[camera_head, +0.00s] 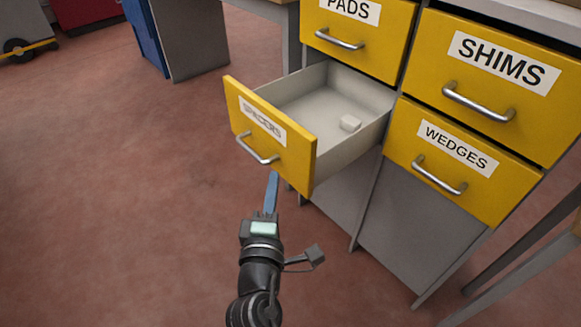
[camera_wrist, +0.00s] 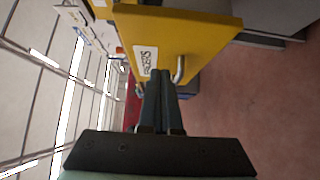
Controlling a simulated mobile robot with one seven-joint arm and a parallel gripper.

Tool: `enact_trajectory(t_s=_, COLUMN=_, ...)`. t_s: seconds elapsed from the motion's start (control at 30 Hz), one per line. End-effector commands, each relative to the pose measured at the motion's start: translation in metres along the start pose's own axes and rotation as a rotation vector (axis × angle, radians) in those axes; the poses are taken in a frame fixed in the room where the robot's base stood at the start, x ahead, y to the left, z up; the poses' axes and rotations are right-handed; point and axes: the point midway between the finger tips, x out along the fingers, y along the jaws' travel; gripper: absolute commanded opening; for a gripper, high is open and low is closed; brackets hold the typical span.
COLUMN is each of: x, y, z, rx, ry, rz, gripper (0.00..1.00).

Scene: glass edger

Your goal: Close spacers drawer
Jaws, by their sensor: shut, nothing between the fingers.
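The spacers drawer (camera_head: 270,136) is pulled out of the cabinet, with a yellow front, a SPACERS label and a silver handle (camera_head: 257,151). My gripper (camera_head: 272,178) is shut and empty. In the wrist view the shut fingers (camera_wrist: 162,76) point toward the yellow front (camera_wrist: 204,38), near the label and handle (camera_wrist: 179,69). I cannot tell whether they touch it.
The closed PADS (camera_head: 358,38), SHIMS (camera_head: 491,84) and WEDGES (camera_head: 459,163) drawers are above and to the right. A grey cabinet with a blue side (camera_head: 185,35) stands at the back left. The reddish floor (camera_head: 120,180) left of the drawer is clear.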

Motion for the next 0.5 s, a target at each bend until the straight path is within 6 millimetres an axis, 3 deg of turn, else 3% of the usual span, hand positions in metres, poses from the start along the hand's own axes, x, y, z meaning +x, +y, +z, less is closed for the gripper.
enact_trajectory(t_s=0.2, x=0.032, y=0.002, z=0.013, rx=0.000, ry=-0.003, rz=0.000, gripper=0.00)
enact_trajectory(t_s=0.5, x=0.048, y=0.000, z=0.028, rx=0.000, ry=0.000, rz=0.000, gripper=0.00)
